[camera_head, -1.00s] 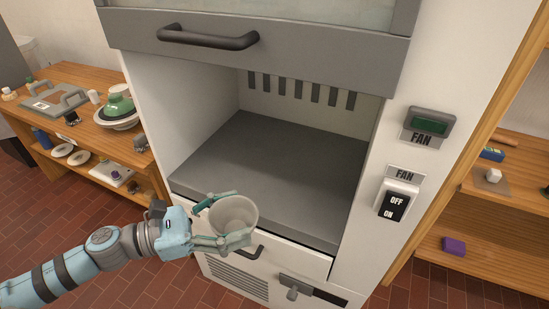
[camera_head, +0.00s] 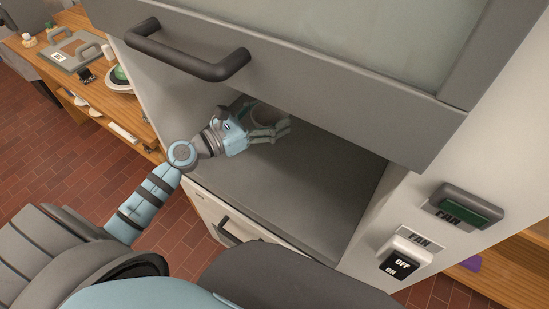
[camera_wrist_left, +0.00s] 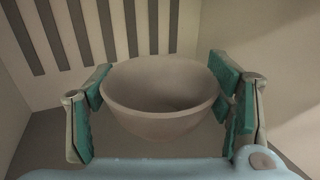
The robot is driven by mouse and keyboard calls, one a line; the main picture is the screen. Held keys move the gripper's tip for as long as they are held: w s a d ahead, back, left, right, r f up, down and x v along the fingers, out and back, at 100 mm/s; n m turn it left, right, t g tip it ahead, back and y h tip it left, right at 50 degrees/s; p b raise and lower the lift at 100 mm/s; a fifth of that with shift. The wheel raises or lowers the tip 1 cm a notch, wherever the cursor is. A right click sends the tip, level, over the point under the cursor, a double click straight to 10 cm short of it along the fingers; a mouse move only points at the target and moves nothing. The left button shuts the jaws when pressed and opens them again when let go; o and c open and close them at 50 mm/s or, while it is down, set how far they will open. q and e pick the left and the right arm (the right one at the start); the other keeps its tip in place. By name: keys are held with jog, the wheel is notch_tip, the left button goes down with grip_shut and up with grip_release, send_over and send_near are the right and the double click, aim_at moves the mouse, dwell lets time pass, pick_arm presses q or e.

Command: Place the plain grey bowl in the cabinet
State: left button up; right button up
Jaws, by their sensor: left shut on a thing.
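The plain grey bowl (camera_wrist_left: 160,122) is upright between the green-padded fingers of my left gripper (camera_wrist_left: 163,95) in the left wrist view. My left gripper (camera_head: 270,132) is shut on it and is inside the cabinet opening in the head view. There the bowl (camera_head: 268,115) is partly hidden by the fingers and by the raised door. The cabinet's dark grey floor (camera_head: 300,185) lies below the gripper. I cannot tell whether the bowl touches it. My right gripper is in neither view.
The raised sash door with a dark handle (camera_head: 188,52) hangs above the opening. The slotted back wall (camera_wrist_left: 90,30) is behind the bowl. The FAN switch (camera_head: 400,258) is on the right post. A wooden shelf (camera_head: 85,85) stands at left. The cabinet floor at right is clear.

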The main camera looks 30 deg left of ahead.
pick_arm(q)
notch_tip(320, 180, down, 19)
jog(key=b, duration=0.8)
jog(key=shift+s+a+r, duration=0.1)
jog(key=shift+r, duration=0.1)
jog(key=shift+f+b, duration=0.1)
jog(key=shift+b, duration=0.35)
jog(key=o, duration=1.4)
